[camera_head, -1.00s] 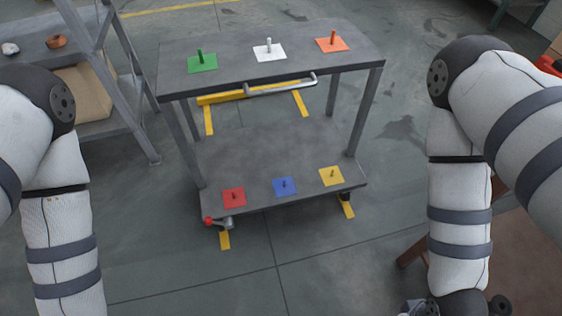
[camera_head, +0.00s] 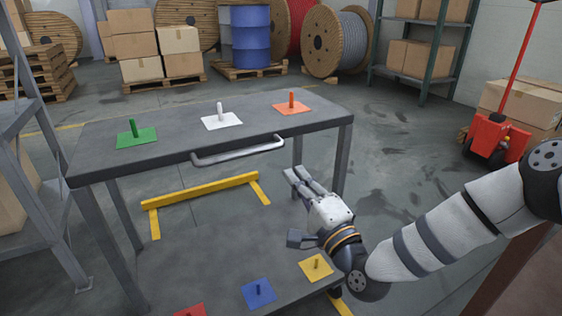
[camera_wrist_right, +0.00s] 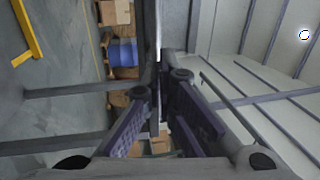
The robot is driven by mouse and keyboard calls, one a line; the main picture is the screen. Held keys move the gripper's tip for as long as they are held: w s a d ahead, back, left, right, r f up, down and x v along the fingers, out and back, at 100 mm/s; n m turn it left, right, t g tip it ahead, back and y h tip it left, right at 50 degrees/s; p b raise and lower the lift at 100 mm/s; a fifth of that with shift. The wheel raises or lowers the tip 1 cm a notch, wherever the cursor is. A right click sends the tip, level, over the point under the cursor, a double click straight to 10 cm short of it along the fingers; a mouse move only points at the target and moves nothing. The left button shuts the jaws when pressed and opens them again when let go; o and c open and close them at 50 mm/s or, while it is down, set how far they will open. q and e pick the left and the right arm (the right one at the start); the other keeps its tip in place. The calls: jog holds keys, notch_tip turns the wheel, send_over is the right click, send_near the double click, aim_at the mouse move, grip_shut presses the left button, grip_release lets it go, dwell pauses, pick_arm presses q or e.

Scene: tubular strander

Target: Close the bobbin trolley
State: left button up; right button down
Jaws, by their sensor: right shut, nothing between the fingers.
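The bobbin trolley is a grey two-shelf frame with its top shelf (camera_head: 255,117) across the middle of the head view. A pale bar handle (camera_head: 237,152) runs along the near edge of the top shelf. Green (camera_head: 137,138), white (camera_head: 221,120) and orange (camera_head: 292,106) plates with pegs sit on top. My right gripper (camera_head: 296,173) is shut and empty, right of and below the handle in the picture; I cannot tell its exact depth. In the right wrist view its dark fingers (camera_wrist_right: 160,75) come together with nothing between them. My left gripper is out of view.
Blue (camera_head: 258,293) and yellow (camera_head: 316,267) plates lie on the lower shelf, whose front edge is cut off. A yellow floor frame (camera_head: 205,189) shows behind it. A metal rack (camera_head: 40,110) stands left; a red pallet truck (camera_head: 492,135) stands right. Open floor lies behind the trolley.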

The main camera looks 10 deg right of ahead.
aim_at(274, 148)
jog(key=b+x, duration=0.1)
jog(key=x, duration=0.6)
jog(key=shift+w+a+f, duration=0.1)
jog(key=shift+w+a, duration=0.05)
jog(key=shift+w, duration=0.25)
